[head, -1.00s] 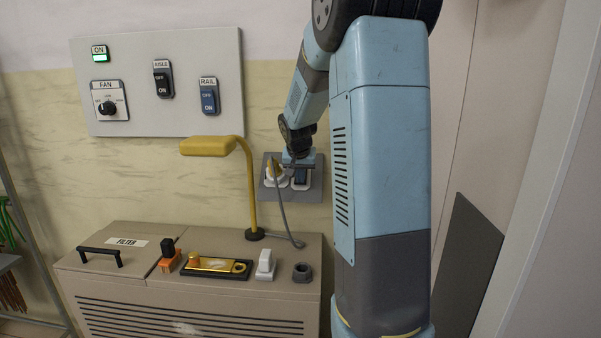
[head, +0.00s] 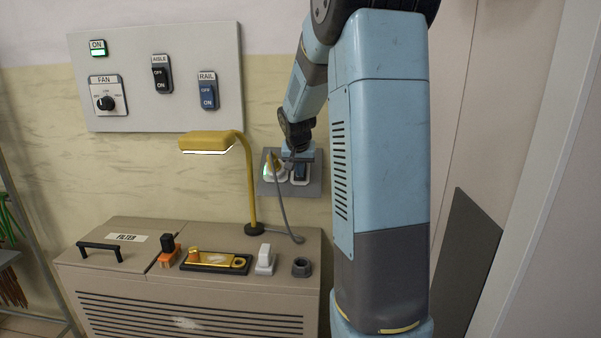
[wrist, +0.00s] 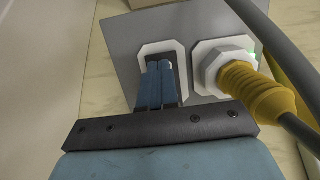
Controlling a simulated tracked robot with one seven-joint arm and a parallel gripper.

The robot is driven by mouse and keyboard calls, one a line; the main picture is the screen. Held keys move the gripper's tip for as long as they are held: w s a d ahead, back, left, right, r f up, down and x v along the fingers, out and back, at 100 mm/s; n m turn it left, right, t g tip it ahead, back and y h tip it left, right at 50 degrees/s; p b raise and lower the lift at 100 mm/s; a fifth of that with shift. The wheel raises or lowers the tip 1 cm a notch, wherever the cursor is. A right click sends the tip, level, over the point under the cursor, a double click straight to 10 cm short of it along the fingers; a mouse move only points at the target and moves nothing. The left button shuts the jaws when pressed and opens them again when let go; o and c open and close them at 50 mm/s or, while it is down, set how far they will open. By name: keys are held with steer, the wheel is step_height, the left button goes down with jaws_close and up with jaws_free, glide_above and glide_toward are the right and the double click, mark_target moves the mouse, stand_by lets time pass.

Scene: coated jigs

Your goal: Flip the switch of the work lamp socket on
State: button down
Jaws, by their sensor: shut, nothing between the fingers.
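The work lamp (head: 209,141) is yellow, and its underside glows white. Its cord runs to a yellow plug (wrist: 250,88) in the white socket at the left of a grey wall plate (head: 316,187); a green glow shows beside the plug in the wrist view. The switch (head: 301,173) has a white frame (wrist: 147,50) and sits right of the plug in the head view. My gripper (wrist: 164,68) is shut and empty, with its blue fingertips at the switch. The fingers hide most of the rocker, so I cannot tell contact.
A grey panel (head: 200,120) above carries the fan knob (head: 106,103), aisle switch (head: 161,74) and rail switch (head: 207,91). Below, the filter cabinet (head: 115,265) holds several small parts. The plug and cord are close beside my fingers.

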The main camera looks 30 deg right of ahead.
steer(key=shift+r, duration=0.4)
steer(key=shift+s, duration=0.1)
steer(key=s+a+r, duration=0.5)
steer(key=s+r, duration=0.3)
steer(key=r, duration=0.1)
steer(key=shift+s+a+r, duration=0.15)
steer(key=shift+s+a, duration=0.1)
steer(key=shift+a, duration=0.15)
stand_by(0.4)
steer(key=s+a+n+y, duration=0.1)
steer(key=s+a+n, duration=0.1)
steer(key=s+a, duration=0.3)
steer(key=s+a+f+n+y, duration=0.1)
steer(key=s+a, duration=0.4)
steer(key=s, duration=0.7)
steer(key=s+a+f+n+y, duration=0.1)
steer(key=s+a+n, duration=0.2)
steer(key=s+a, duration=0.2)
steer(key=s, duration=0.3)
steer(key=shift+s+n+t, duration=0.35)
steer(key=shift+n+t, duration=0.05)
